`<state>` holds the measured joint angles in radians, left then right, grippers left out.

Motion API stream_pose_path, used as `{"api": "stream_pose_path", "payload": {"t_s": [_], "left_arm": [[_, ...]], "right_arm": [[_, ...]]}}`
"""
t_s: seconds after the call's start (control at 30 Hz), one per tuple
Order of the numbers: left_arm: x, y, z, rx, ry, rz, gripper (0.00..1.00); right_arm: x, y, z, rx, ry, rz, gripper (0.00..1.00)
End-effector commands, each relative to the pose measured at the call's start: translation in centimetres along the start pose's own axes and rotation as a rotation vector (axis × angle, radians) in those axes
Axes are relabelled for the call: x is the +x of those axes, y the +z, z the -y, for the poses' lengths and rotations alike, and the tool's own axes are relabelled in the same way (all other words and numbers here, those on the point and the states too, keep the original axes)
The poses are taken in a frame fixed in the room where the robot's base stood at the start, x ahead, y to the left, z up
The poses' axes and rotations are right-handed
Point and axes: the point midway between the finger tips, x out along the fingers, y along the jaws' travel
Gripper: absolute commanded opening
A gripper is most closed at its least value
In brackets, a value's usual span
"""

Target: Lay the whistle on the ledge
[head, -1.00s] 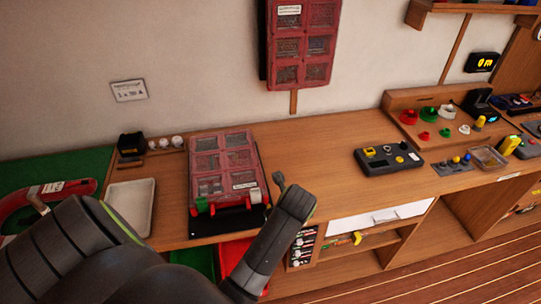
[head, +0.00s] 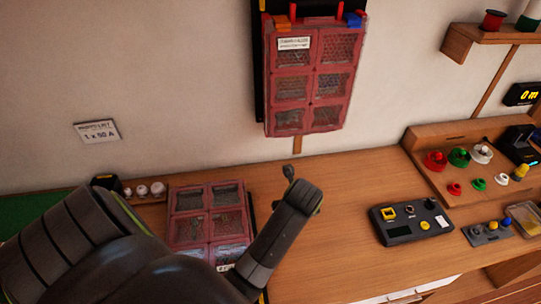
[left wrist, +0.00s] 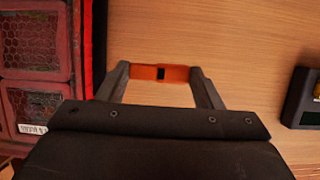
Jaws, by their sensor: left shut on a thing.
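My left gripper (left wrist: 160,77) is shut on a small orange piece with a dark slot in its middle, seemingly the whistle (left wrist: 178,73). It spans between the two fingertips, with wooden surface behind it. In the head view only a small dark tip of my left gripper (head: 289,172) shows above the arm's end, over the bench; the orange piece is hidden there. A wooden shelf (head: 480,37) on the wall at the upper right may be the ledge; I cannot tell for sure. My right gripper is not in view.
A red compartment case (head: 205,198) lies on the wooden bench (head: 345,190); another red case (head: 310,128) hangs on the wall. A dark control box (head: 410,222) and a rack of coloured knobs (head: 450,142) stand at the right. The middle of the bench is clear.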

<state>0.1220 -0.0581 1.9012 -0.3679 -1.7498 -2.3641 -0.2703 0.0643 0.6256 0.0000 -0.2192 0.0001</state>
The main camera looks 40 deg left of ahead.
Motion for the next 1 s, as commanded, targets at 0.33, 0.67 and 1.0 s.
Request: {"api": "stream_pose_path", "payload": {"t_s": [0.33,0.67,1.0], "left_arm": [[4.5,-2.0,-0.1,0.001,0.003,-0.005,0.35],[7.6,-3.3,-0.1,0.002,0.004,-0.004,0.35],[9.2,-3.9,0.0,0.0,0.0,-0.001,0.35]], "right_arm": [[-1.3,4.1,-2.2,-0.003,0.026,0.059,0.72],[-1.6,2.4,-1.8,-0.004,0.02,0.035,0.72],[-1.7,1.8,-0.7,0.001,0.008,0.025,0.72]]}}
